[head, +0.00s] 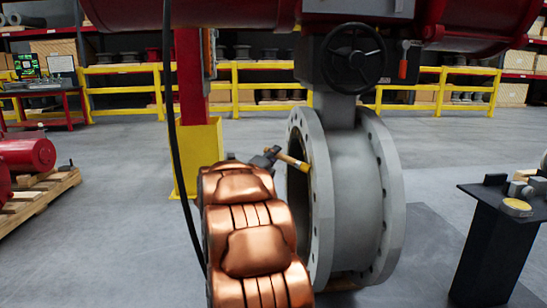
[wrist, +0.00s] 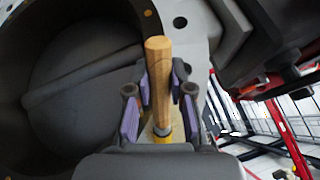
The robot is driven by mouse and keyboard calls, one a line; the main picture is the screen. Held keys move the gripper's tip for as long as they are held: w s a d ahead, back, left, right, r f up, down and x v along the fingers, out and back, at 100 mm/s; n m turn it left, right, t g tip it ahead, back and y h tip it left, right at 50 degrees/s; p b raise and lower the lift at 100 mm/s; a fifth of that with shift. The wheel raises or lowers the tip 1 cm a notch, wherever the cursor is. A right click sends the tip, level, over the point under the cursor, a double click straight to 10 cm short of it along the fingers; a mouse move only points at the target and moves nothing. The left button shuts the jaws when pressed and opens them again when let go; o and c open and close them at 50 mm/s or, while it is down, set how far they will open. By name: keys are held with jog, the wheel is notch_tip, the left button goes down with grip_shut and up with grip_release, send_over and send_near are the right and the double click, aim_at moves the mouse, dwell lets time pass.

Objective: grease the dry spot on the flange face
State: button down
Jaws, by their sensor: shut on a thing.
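My gripper (head: 268,157) is shut on a wooden-handled tool (head: 293,160), seemingly a brush. In the head view the tool points right, at the near flange face (head: 319,165) of the grey valve body; I cannot tell whether it touches. In the wrist view my gripper (wrist: 160,88) has its purple-padded fingers on both sides of the tool's wooden handle (wrist: 158,70), with a metal collar and a yellow part lower down. The flange face (wrist: 192,22) with bolt holes shows behind it. The dry spot cannot be made out. A round yellow-topped tin (head: 517,207) sits on the black stand (head: 494,248).
A black handwheel (head: 353,55) and the red actuator (head: 480,18) stand above the valve. A red column with a yellow base (head: 198,155) rises behind my arm. Yellow railings (head: 262,90) run across the back. Open floor lies between the valve and the stand.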

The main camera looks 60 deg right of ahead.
jog(key=shift+w+d+r, duration=0.25)
jog(key=shift+d+r, duration=0.15)
jog(key=shift+r, duration=0.05)
jog(key=shift+w+d, duration=1.35)
jog(key=shift+d, duration=0.45)
jog(key=s+a+b, duration=0.1)
jog(key=s+a, duration=0.3)
jog(key=a, duration=0.1)
jog(key=shift+s+a+r+b, duration=0.3)
jog(key=shift+a+r, duration=0.05)
jog(key=shift+a, duration=0.05)
dwell(0.6)
jog(key=shift+w, duration=0.1)
